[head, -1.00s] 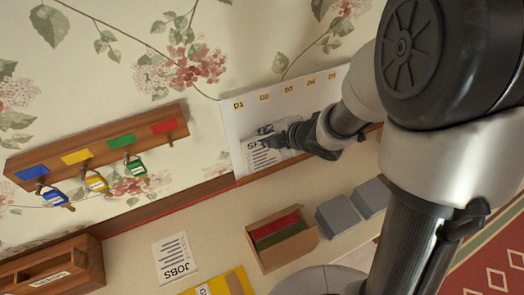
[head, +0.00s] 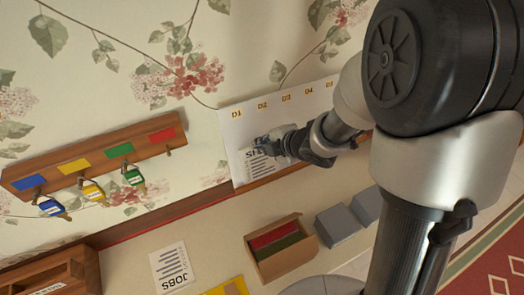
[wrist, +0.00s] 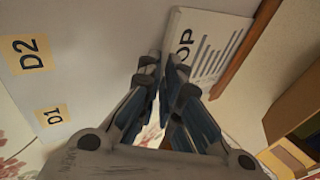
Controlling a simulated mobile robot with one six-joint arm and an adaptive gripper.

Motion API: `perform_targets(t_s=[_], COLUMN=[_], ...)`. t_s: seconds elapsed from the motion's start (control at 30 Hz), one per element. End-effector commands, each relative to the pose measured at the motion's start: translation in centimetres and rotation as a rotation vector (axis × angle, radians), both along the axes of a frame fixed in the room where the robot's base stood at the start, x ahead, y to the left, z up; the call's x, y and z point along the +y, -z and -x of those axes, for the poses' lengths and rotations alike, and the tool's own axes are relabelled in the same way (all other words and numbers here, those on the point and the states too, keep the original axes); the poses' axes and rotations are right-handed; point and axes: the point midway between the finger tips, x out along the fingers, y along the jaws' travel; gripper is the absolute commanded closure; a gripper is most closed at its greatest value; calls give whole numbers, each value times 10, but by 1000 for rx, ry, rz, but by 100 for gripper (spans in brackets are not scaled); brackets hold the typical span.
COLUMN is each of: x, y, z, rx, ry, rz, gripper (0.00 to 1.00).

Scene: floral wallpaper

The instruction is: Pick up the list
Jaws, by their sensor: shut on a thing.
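A white list sheet with dark lines and a heading that reads partly as "SHOP" (head: 258,167) is against the white board on the wall, below its D1 and D2 labels. My gripper (head: 268,146) is at the sheet's upper right part and covers some of it. In the wrist view my gripper's fingertips (wrist: 163,65) are close together at the left edge of the list (wrist: 212,50), where "OP" shows. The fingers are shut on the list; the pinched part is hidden. A second sheet headed "JOBS" (head: 172,268) lies flat on the surface below.
The board (head: 232,130) carries D labels. A rack (head: 92,160) with coloured padlocks is on the wall at left. An open box (head: 300,262), grey blocks (head: 337,224) and a wooden holder (head: 85,268) stand on the surface (head: 215,235) below.

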Motion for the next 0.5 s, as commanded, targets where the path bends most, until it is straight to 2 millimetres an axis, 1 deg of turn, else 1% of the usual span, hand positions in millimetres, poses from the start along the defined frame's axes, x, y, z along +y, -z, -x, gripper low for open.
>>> perform_targets(t_s=[0.17,0.27,0.37,0.5], x=[0,0,0,0], y=[-11,-24,-43,-77], z=[0,-1,-1,-1], rx=[-3,-4,-4,-6], ry=[-2,-2,-1,-1], rz=[1,0,1,1], gripper=[100,100,100,100])
